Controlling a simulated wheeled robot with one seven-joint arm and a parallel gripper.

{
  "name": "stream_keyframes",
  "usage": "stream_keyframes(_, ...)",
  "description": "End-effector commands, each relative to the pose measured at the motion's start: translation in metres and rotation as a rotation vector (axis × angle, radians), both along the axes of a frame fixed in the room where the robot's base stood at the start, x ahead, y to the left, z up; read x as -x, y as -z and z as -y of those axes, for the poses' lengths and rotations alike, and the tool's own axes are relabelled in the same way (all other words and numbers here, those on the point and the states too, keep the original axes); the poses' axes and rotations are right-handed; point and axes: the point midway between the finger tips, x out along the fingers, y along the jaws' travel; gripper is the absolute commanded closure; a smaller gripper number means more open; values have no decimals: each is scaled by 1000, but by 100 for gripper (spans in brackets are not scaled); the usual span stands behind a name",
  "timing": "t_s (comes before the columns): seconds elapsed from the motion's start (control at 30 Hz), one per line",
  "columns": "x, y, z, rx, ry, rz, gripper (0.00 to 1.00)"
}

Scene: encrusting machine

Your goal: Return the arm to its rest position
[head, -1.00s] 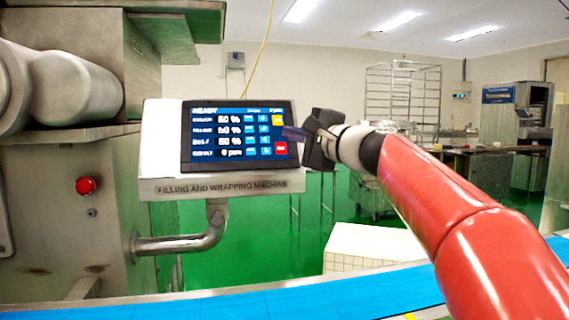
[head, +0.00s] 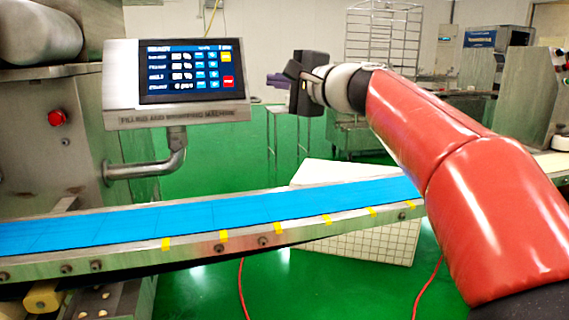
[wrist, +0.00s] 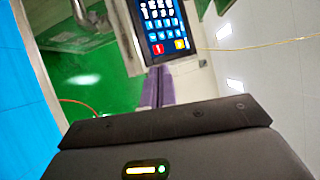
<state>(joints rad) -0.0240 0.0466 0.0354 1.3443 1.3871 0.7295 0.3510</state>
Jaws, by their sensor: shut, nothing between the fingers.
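My red arm (head: 450,150) reaches in from the right in the head view. My gripper (head: 272,80) is at its far end, pointing left toward the control panel (head: 190,73), with a clear gap between them. In the wrist view the two purple fingers (wrist: 157,86) lie together, shut with nothing between them. The panel screen also shows beyond the fingertips in the wrist view (wrist: 161,28); it is lit, with rows of values, blue buttons, a yellow button and a red button.
A blue conveyor belt (head: 215,215) runs across below the arm. A red button (head: 57,118) sits on the machine at left. A white tiled block (head: 350,245) stands behind the belt. A wire rack (head: 385,40) stands at the back.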

Motion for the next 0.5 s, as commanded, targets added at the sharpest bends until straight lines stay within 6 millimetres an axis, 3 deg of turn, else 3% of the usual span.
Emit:
stream_keyframes(0.27, 39, 49, 10, 246, 14, -10, 100)
stream_keyframes(0.5, 99, 126, 33, 584, 0, -38, 100)
